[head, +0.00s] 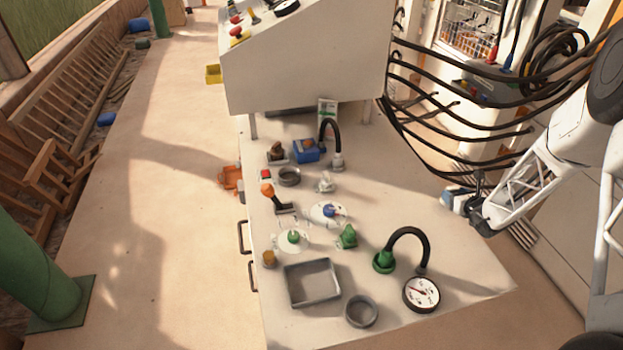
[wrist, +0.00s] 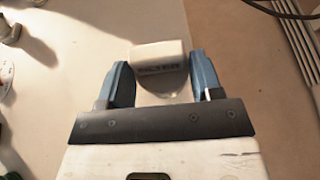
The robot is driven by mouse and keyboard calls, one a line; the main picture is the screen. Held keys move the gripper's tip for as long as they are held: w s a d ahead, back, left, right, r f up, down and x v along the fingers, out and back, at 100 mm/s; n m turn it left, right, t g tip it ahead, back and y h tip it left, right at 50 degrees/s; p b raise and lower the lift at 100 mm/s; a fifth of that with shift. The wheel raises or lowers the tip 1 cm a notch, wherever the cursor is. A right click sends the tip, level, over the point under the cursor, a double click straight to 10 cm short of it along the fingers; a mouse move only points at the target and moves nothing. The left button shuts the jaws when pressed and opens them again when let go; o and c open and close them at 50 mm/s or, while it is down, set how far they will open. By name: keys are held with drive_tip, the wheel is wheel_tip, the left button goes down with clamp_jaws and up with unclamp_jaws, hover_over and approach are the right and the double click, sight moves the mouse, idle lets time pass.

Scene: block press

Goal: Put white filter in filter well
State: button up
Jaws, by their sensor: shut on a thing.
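My gripper (head: 456,200) is in the air off the right edge of the white bench (head: 440,275). In the wrist view its two blue fingers are shut on a white piece with a dark marked edge, which looks like the white filter (wrist: 158,52). In the head view the held piece is too small to make out. Two round grey open-topped rings are on the bench: a small one (head: 289,176) near the middle left and a larger one (head: 361,311) at the front. I cannot tell which is the filter well.
A grey square tray (head: 312,283), a dial gauge (head: 421,293) and a black hose (head: 409,233) on a green fitting stand at the front. Knobs, a blue block (head: 306,151) and a lever are behind. Black cables (head: 455,98) hang at the back right.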

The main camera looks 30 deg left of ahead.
drive_tip(key=s+a, duration=0.3)
drive_tip(key=a, duration=0.5)
drive_tip(key=s+a+r+n+g+y, duration=0.1)
drive_tip(key=s+a, duration=0.2)
drive_tip(key=a, duration=0.5)
drive_tip(key=s+a+n+g+y, duration=0.1)
drive_tip(key=s+a, duration=0.2)
drive_tip(key=a, duration=0.5)
drive_tip(key=shift+s+r, duration=0.3)
drive_tip(key=shift+r, duration=0.05)
drive_tip(key=s+a+r+n+g+y, duration=0.1)
drive_tip(key=s+a+n+g, duration=0.1)
drive_tip(key=s+a, duration=1.5)
drive_tip(key=a+n, duration=0.1)
drive_tip(key=a, duration=0.1)
drive_tip(key=shift+a+r+g, duration=0.15)
drive_tip(key=shift+a+g, duration=0.25)
drive_tip(key=shift+w+a, duration=0.1)
drive_tip(key=shift+w, duration=0.1)
drive_tip(key=w+a, duration=0.3)
drive_tip(key=w+a+f, duration=0.1)
drive_tip(key=w+a, duration=0.7)
drive_tip(key=shift+a+f, duration=0.15)
drive_tip(key=shift+f, duration=0.1)
drive_tip(key=shift+f, duration=1.75)
drive_tip(key=shift+f, duration=0.35)
